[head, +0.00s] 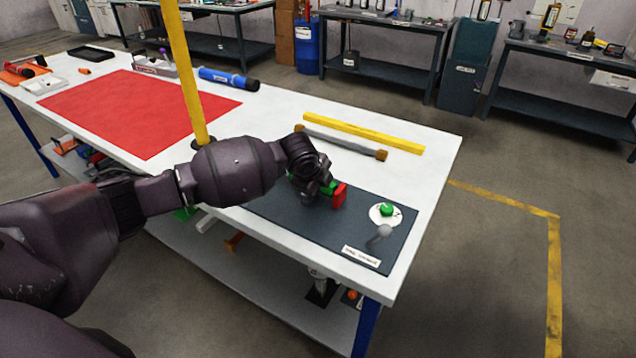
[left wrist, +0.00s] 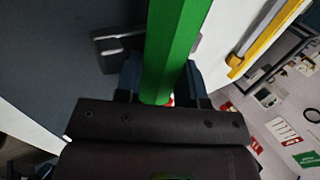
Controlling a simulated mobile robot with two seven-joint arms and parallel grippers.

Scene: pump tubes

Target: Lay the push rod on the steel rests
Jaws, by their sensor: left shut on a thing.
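My left gripper (head: 312,188) is over the dark mat at the near right of the white table, shut on a green bar. The green bar (head: 328,188) shows a red end (head: 340,195) in the head view. In the left wrist view the bar (left wrist: 172,45) runs up between the fingers. A grey metal piece (left wrist: 112,45), perhaps a steel rest, shows partly behind the bar; I cannot tell whether they touch. A grey rod with brown ends (head: 340,142) lies further back. I cannot tell for certain which is the push rod. My right gripper is not in view.
A yellow bar (head: 365,133) lies behind the grey rod. The dark mat (head: 300,222) also bears a white disc with a green knob (head: 386,210) and a grey ball on a stem (head: 384,231). A yellow pole (head: 185,70) rises behind my arm. The red mat (head: 140,108) is clear.

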